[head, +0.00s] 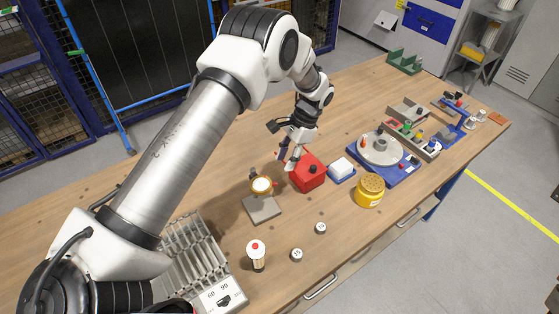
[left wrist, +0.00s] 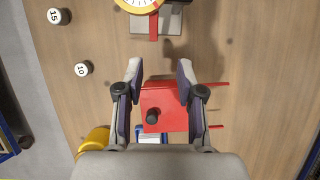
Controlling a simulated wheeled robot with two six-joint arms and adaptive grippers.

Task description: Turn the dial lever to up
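A round dial with an orange rim and white face (head: 262,185) stands on a grey base plate (head: 262,209) in the head view. A red bar sticks out from it toward the red box; this bar (left wrist: 153,27) shows at the top of the left wrist view, where the dial (left wrist: 140,3) is cut off. My left gripper (head: 288,158) is open and empty. Its fingers (left wrist: 160,75) are spread over the red box (left wrist: 164,108) with a black knob; I cannot tell whether they touch it. My right gripper is not in view.
The red box (head: 307,172) stands beside a blue-and-white block (head: 342,168) and a yellow tin (head: 370,191). A grey disc (head: 381,148) sits on a blue base behind. Small numbered weights (head: 296,254) and a red-topped cylinder (head: 256,255) stand in front. A ribbed rack (head: 190,260) is at lower left.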

